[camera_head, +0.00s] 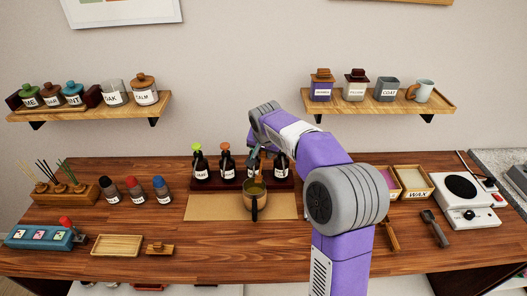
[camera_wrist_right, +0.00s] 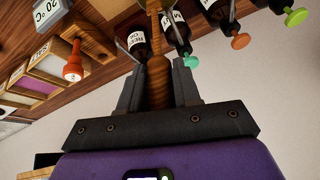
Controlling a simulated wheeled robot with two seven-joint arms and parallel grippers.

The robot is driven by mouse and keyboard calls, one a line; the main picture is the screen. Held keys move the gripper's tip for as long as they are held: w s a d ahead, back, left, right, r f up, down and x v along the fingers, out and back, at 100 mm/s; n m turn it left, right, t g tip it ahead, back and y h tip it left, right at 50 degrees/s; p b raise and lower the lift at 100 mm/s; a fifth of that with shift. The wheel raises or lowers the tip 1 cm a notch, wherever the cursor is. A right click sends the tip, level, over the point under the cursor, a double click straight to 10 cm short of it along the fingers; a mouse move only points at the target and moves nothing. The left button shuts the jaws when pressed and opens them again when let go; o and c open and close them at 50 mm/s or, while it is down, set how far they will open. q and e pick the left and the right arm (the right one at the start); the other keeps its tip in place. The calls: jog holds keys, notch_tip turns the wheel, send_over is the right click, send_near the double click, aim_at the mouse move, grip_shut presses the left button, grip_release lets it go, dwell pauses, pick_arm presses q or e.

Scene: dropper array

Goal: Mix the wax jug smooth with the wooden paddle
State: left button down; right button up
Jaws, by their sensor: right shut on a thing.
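The wax jug (camera_head: 247,203), a metal pot with a dark handle and yellowish contents, stands upright on a tan mat (camera_head: 205,207) at the middle of the table. My right gripper (camera_head: 259,155) is above and just behind the jug, pointing down. In the right wrist view it is shut on the brown wooden paddle (camera_wrist_right: 158,82), whose handle sits between the fingers. The paddle's lower end runs out of the wrist view, and in the head view I cannot tell how deep it reaches into the jug. My left gripper is not in view.
Several dark labelled bottles (camera_head: 200,167) stand in a wooden rack (camera_head: 212,185) close behind the jug. A hot plate (camera_head: 467,190) and a box marked WAX (camera_head: 414,181) are at right. Three small bottles (camera_head: 134,190) and an empty wooden tray (camera_head: 117,245) are at left.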

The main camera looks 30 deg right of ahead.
dwell(0.3)
notch_tip(320, 180, up, 4)
jog(key=p, duration=0.3)
jog(key=shift+f, duration=0.1)
